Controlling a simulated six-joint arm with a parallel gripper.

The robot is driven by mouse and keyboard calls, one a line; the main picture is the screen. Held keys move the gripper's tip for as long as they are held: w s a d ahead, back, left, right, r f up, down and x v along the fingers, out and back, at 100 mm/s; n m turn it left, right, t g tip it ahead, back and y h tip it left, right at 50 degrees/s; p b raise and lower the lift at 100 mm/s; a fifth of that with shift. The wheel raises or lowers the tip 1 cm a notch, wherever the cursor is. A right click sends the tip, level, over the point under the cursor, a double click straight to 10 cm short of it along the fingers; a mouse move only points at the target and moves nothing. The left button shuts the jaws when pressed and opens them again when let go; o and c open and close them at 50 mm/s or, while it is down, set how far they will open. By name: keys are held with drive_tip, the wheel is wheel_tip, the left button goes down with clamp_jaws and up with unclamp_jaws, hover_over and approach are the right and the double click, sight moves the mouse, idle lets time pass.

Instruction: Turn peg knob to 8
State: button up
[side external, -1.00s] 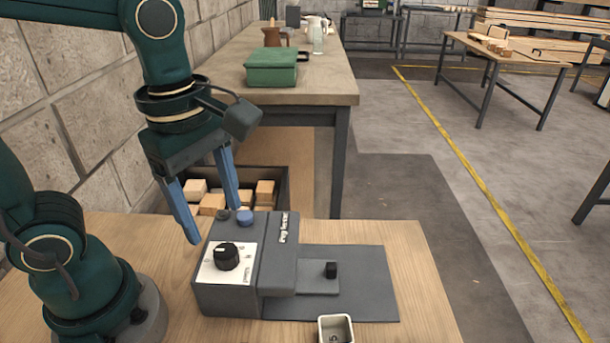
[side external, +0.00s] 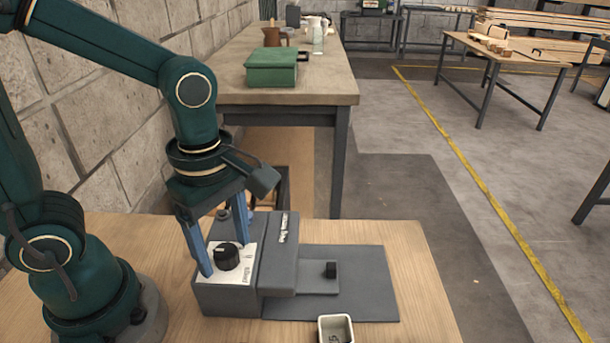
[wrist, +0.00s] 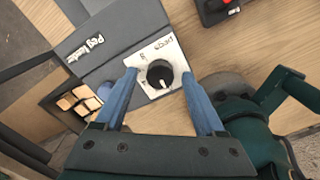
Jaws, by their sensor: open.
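The peg knob (side external: 227,256) is a round black dial on a white printed plate (side external: 238,276), on top of the grey peg feeder box (side external: 272,262). In the wrist view the knob (wrist: 159,73) carries a white mark on the side toward my gripper, pointing away from the printed 8 (wrist: 142,57). The other scale figures are too small to read surely. My gripper (side external: 229,257) is open, its blue fingers pointing down on either side of the knob. In the wrist view (wrist: 158,77) a gap shows between each finger and the knob.
A flat grey plate with a small black block (side external: 331,269) lies right of the box. A small pale cup (side external: 336,329) stands at the front edge. A bin of wooden blocks (wrist: 78,104) is behind the box.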

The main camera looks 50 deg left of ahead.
clamp_jaws()
